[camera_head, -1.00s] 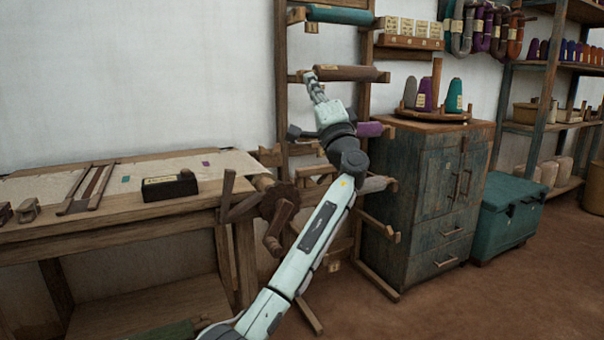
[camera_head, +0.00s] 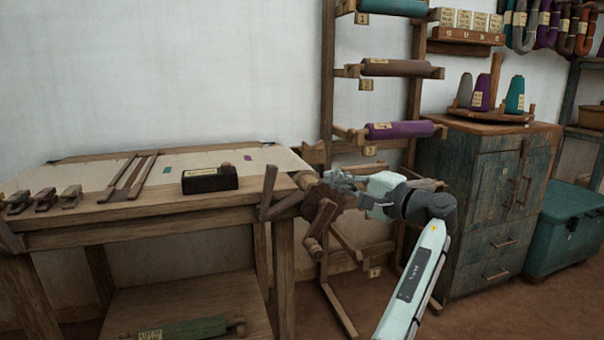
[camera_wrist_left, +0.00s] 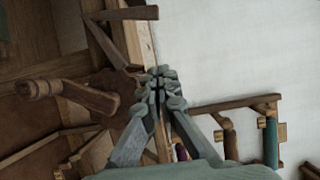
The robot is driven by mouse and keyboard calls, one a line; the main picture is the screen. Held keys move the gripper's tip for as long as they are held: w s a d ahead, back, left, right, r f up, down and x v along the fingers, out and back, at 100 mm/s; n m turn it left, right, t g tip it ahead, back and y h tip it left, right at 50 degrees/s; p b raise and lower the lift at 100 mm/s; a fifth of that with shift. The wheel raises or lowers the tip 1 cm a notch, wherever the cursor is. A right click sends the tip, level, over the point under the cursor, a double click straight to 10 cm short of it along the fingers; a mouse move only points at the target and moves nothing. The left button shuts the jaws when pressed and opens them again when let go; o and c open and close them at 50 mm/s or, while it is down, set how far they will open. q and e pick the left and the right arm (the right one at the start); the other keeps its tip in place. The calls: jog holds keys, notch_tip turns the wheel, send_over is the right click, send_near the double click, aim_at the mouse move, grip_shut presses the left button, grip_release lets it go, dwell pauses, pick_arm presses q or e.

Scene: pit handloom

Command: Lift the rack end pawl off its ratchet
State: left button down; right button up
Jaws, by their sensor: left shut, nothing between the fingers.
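A dark wooden ratchet wheel (camera_head: 338,196) sits at the right end of the wooden loom table, with a crank handle (camera_head: 320,222) in front of it. In the left wrist view the ratchet wheel (camera_wrist_left: 124,84) is just left of my fingers, with the crank (camera_wrist_left: 70,95) further left. I cannot pick out the pawl for sure; the fingers may partly hide it. My left gripper (camera_head: 331,179) is shut and empty, close above the wheel; its fingertips show in the left wrist view (camera_wrist_left: 158,74). Whether it touches anything is unclear. My right gripper is out of view.
The table (camera_head: 180,214) carries a black labelled block (camera_head: 210,180). A crossed wooden lever (camera_head: 268,190) stands at its right end. A rack with rolls, including a purple one (camera_head: 400,130), stands behind my arm. A cabinet (camera_head: 480,185) and teal chest (camera_head: 568,230) are at right.

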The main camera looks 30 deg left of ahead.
aim_at(267, 190)
pick_arm(q)
jog(key=a+p, duration=0.1)
jog(key=a, duration=1)
jog(key=shift+s+a, duration=0.2)
jog(key=shift+s, duration=0.2)
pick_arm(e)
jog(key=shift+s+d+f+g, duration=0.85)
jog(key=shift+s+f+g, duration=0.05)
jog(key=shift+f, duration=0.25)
pick_arm(q)
jog(key=shift+a, duration=0.1)
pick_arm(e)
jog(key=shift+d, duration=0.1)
